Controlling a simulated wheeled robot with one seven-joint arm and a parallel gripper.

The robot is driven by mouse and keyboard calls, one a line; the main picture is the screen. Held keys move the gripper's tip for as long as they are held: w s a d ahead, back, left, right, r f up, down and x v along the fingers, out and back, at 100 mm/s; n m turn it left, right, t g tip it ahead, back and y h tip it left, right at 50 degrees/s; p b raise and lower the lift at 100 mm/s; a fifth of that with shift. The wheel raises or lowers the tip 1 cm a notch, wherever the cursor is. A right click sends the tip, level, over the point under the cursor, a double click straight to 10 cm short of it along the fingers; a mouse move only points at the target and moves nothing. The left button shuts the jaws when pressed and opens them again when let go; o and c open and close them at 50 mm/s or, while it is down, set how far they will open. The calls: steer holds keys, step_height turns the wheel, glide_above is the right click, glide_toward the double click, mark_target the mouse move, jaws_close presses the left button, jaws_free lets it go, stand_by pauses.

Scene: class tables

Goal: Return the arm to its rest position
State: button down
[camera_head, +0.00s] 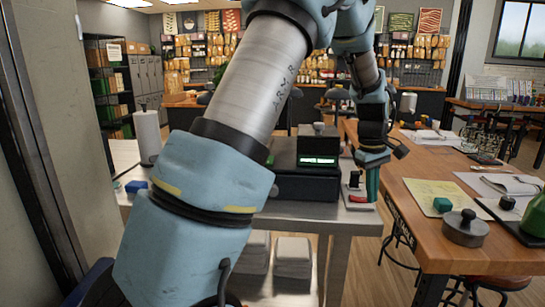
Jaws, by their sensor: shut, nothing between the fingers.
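My arm (195,190), light blue and silver, fills the left and middle of the head view and bends over at the top. My gripper (372,190) hangs downward at the right end of the metal table (345,222). It is shut and holds nothing. It is close to a small red and grey item (356,198); I cannot tell whether they touch. My arm hides much of the left part of the metal table.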

steer(key=s+a+m+t, duration=0.1)
steer(key=a+m, duration=0.1)
steer(key=a, duration=1.5)
steer(key=s+a+m, duration=0.1)
steer(key=s+a, duration=0.4)
steer(key=a, duration=0.2)
steer(key=s+a+f+m+y, duration=0.1)
steer(key=s+a+m, duration=0.1)
steer(key=s+a, duration=0.3)
steer(key=a, duration=0.3)
steer(key=shift+s+a+f+t, duration=0.2)
steer(key=shift+s+a+t, duration=0.1)
steer(key=shift+s, duration=0.05)
